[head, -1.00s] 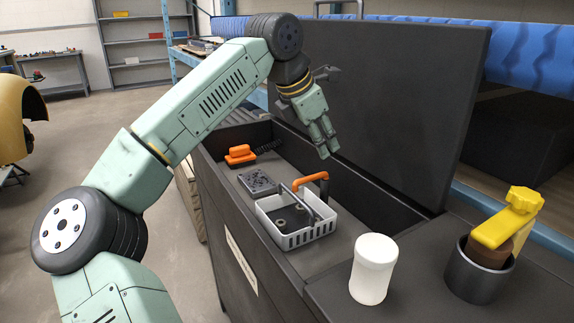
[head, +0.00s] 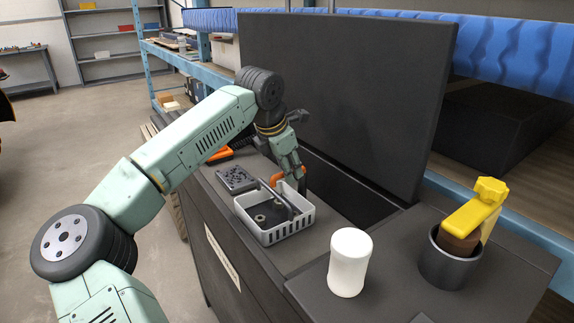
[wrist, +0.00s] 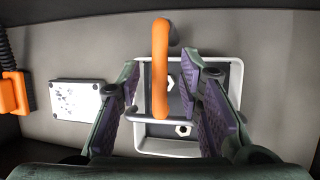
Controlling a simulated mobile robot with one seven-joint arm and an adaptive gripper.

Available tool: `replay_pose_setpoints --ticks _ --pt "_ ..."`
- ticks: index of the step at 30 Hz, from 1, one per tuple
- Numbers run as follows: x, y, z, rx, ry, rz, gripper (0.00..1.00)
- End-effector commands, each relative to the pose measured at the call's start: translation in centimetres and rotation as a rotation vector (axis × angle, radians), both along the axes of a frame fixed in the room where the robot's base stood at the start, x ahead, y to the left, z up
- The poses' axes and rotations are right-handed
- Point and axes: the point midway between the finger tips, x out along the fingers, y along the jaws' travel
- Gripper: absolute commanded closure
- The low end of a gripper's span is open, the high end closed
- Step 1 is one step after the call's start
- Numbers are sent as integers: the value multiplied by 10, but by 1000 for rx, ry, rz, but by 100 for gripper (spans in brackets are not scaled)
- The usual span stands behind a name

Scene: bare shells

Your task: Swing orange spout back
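The orange spout (wrist: 160,68) is a bent tube over a white basket in the wrist view. It lies between the two fingers of my gripper (wrist: 160,98), which are spread apart with a gap on each side of it. In the head view the spout (head: 277,177) is partly hidden behind my gripper (head: 290,176), which reaches down at the basket's far side. I cannot see any finger touching the spout.
The white basket (head: 257,237) holds a few nuts. A flat grey grille (head: 236,180) and an orange-handled brush (wrist: 14,93) lie to its left. A white jar (head: 349,262) and a dark cup (head: 452,268) with a yellow-topped item stand right. A raised dark lid (head: 350,100) stands behind.

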Motion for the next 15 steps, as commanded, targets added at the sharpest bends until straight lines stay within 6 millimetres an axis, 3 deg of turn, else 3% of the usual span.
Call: replay_pose_setpoints --ticks 6,15 --pt "0 0 -1 -1 -1 0 67" --pt "0 0 0 -1 -1 0 86"
